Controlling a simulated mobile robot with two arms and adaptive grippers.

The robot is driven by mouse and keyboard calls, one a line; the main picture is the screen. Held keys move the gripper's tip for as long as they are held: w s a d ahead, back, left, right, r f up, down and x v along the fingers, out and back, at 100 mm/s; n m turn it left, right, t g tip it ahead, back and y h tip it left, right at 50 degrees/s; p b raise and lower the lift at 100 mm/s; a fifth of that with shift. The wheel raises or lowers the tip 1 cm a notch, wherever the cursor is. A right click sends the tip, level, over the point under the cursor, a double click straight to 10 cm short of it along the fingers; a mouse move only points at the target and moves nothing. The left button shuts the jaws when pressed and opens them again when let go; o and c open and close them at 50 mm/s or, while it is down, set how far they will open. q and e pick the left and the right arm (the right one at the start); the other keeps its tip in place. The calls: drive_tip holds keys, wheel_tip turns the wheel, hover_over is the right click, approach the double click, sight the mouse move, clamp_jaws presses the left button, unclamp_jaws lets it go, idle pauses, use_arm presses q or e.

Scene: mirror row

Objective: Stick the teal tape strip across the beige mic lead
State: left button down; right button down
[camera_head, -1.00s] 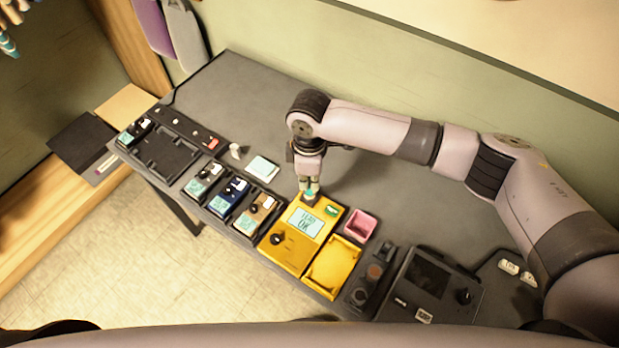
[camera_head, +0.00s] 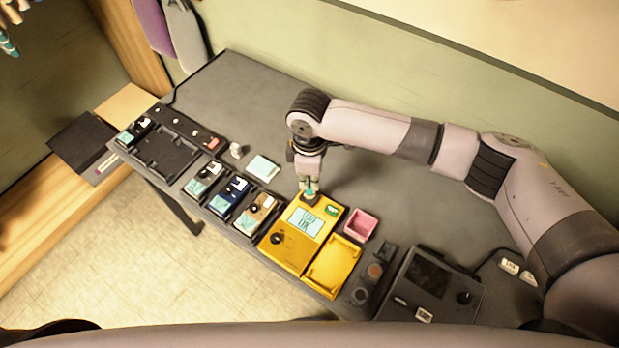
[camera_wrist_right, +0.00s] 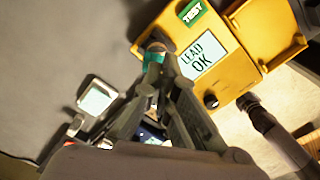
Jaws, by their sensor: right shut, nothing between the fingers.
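My right gripper (camera_head: 309,190) points down at the back edge of the yellow tester (camera_head: 291,232), whose screen reads "LEAD OK". Its fingers are shut. A small teal piece (camera_head: 312,184) shows at the fingertips. In the right wrist view this teal piece (camera_wrist_right: 154,58) sits right by the fingertips (camera_wrist_right: 158,72), below a brownish round end, beside the tester's edge. I cannot tell whether it is the tape strip. I cannot make out a beige mic lead; it may be hidden by the gripper. My left gripper is not in view.
Left of the tester stand several pedals (camera_head: 235,196), a white block with a pale top (camera_head: 263,168) and a dark pedal tray (camera_head: 168,150). A pink box (camera_head: 360,225) and a dark device (camera_head: 432,288) stand to the right. The table (camera_head: 260,105) is clear behind.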

drive_tip(key=shift+f+b, duration=0.4)
drive_tip(key=shift+f, duration=0.65)
idle(0.9)
wheel_tip(320, 180, up, 7)
drive_tip(key=p, duration=0.7)
drive_tip(key=shift+p, duration=0.3)
drive_tip(key=shift+s, duration=0.1)
idle(0.4)
